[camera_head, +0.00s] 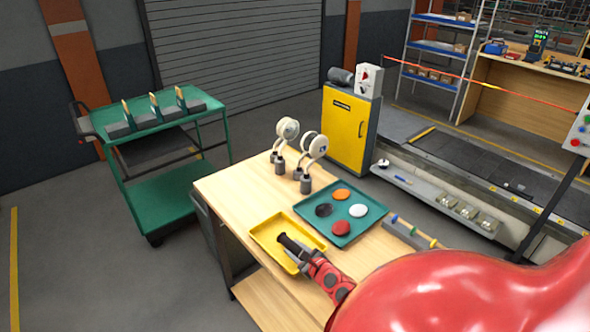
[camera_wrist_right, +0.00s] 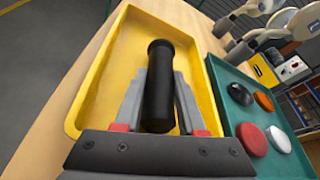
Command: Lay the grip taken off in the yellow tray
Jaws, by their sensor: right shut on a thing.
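The grip is a black cylinder (camera_wrist_right: 159,85); in the head view its dark end (camera_head: 293,246) shows over the yellow tray (camera_head: 262,222). My right gripper (camera_head: 299,257) is shut on the grip and reaches over the tray from the lower right. In the wrist view the grip stands out between the two grey fingers (camera_wrist_right: 160,100), above the bare floor of the yellow tray (camera_wrist_right: 108,70). I cannot tell whether the grip touches the tray floor. Nothing else shows in the tray. My left gripper is not in view.
A teal tray (camera_head: 349,236) with several coloured discs adjoins the yellow tray on the right. Two cream-headed devices on stands (camera_head: 314,150) are behind on the wooden table (camera_head: 232,190). A green cart (camera_head: 170,195) is at left, the conveyor (camera_head: 470,175) at right.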

